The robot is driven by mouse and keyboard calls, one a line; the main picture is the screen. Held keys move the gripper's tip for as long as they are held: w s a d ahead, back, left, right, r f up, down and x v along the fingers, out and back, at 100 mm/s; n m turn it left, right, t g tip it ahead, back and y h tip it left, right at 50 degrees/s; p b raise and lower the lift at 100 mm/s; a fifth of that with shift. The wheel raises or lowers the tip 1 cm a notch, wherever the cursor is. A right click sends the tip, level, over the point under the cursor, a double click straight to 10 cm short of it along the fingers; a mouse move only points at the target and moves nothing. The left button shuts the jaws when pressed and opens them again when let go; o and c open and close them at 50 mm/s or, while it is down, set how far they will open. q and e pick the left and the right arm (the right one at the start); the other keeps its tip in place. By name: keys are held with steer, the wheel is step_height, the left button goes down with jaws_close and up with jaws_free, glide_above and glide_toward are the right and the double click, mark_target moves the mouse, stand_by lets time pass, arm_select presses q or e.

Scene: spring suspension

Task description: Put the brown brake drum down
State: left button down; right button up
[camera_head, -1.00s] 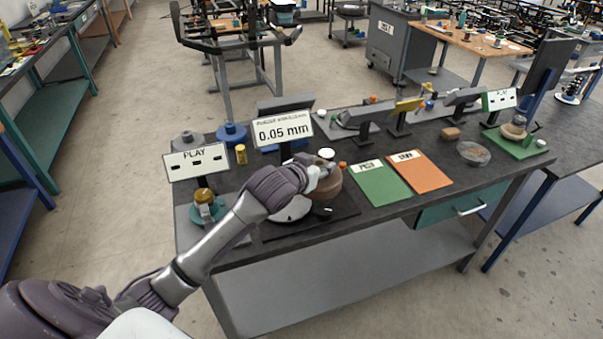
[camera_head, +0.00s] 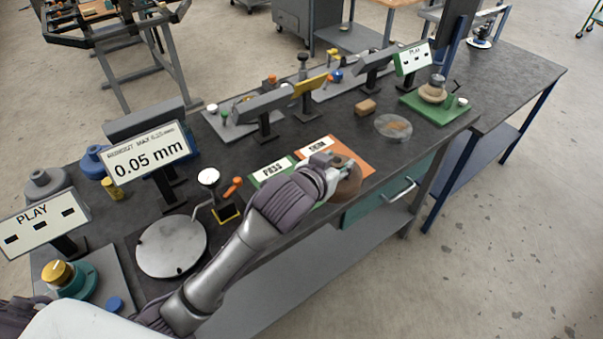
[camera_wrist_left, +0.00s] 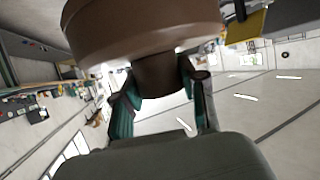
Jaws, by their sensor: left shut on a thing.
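The brown brake drum (camera_head: 349,178) is in my left gripper (camera_head: 328,172), over the front part of the orange mat (camera_head: 347,151). The gripper and wrist hide part of the drum. In the left wrist view the drum (camera_wrist_left: 140,30) fills the top, and the two fingers (camera_wrist_left: 160,85) close on its narrower hub. I cannot tell from the head view whether the drum touches the mat. The green mat (camera_head: 266,172), labelled PASS, lies just left of the orange one and is partly covered by my arm. My right gripper is not in view.
A gauge display reading 0.05 mm (camera_head: 146,162) stands behind a round pale plate (camera_head: 171,246). A clear dish (camera_head: 393,127) and a brown block (camera_head: 366,107) lie right of the mats. A green base (camera_head: 431,107) holds a tan part. The bench's front edge is close to the drum.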

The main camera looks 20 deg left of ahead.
arm_select(q)
steer(key=a, duration=0.1)
steer(key=a+f, duration=0.1)
steer(key=w+a+f+p, duration=0.1)
steer(key=a, duration=0.1)
steer(key=a+f, duration=0.2)
steer(key=w+a+f+p, duration=0.1)
steer(key=a+f, duration=0.1)
steer(key=f, duration=0.1)
steer(key=w+a+f, duration=0.1)
steer(key=a+f, duration=0.1)
steer(key=shift+a+f+p, duration=0.3)
steer(key=shift+a+p, duration=0.05)
steer(key=shift+w+f, duration=0.1)
steer(key=shift+f, duration=0.3)
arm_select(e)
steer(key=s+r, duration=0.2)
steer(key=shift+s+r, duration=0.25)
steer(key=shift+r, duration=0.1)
arm_select(q)
steer(key=c, duration=0.6)
jaws_free()
steer(key=shift+f, duration=0.25)
steer(key=shift+c, duration=0.2)
